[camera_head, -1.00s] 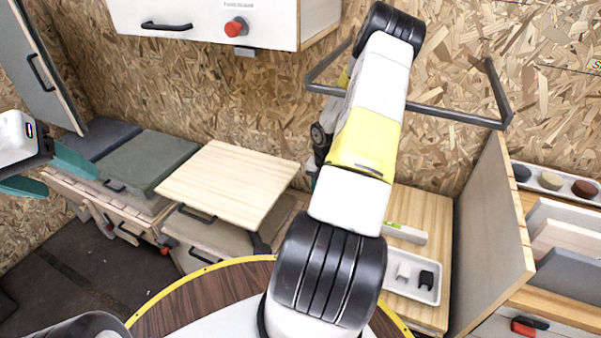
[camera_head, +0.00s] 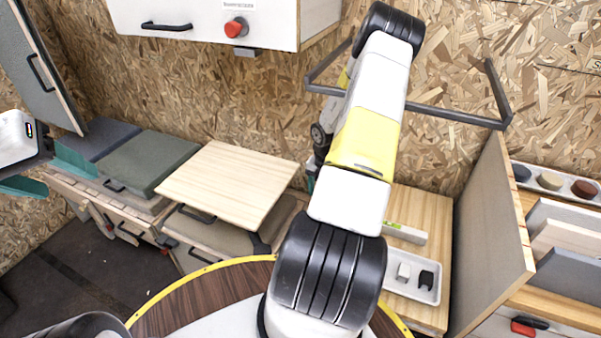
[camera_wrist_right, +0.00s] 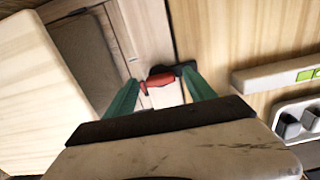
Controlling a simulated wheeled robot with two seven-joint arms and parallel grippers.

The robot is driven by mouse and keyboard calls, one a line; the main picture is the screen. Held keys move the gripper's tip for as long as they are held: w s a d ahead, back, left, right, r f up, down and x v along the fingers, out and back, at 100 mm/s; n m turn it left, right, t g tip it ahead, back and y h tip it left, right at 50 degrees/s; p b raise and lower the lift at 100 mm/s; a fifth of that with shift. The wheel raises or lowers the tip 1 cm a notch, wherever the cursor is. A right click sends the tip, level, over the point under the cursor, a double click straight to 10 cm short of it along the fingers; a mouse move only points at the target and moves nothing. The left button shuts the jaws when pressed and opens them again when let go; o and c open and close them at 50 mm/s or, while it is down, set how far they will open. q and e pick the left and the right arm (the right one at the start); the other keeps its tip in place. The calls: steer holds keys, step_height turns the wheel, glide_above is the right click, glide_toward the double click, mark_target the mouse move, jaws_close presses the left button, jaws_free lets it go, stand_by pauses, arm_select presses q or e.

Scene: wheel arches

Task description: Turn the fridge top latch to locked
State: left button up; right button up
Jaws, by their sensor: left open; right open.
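A latch (camera_wrist_right: 158,79) with a red handle and a dark end shows in the right wrist view, on pale wooden panels; its handle lies roughly sideways. I take it for the fridge top latch, but no label on it shows. My right gripper (camera_wrist_right: 161,94) is open, with its teal fingers on either side of the latch; I cannot tell whether they touch it. In the head view my right arm hides the latch and nearly all of the right gripper. My left gripper (camera_head: 48,172) is open and empty at the left edge, far from the latch.
A white cabinet (camera_head: 210,22) with a red knob (camera_head: 236,27) hangs above. A pale wooden board (camera_head: 228,183) lies left of my right arm. A white tray (camera_head: 411,292) with small parts and an upright panel (camera_head: 487,240) stand to the right. A dark bar frame (camera_head: 450,115) spans the back.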

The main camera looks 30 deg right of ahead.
step_height(320, 180, up, 8)
steer(key=shift+f, duration=0.1)
stand_by(0.4)
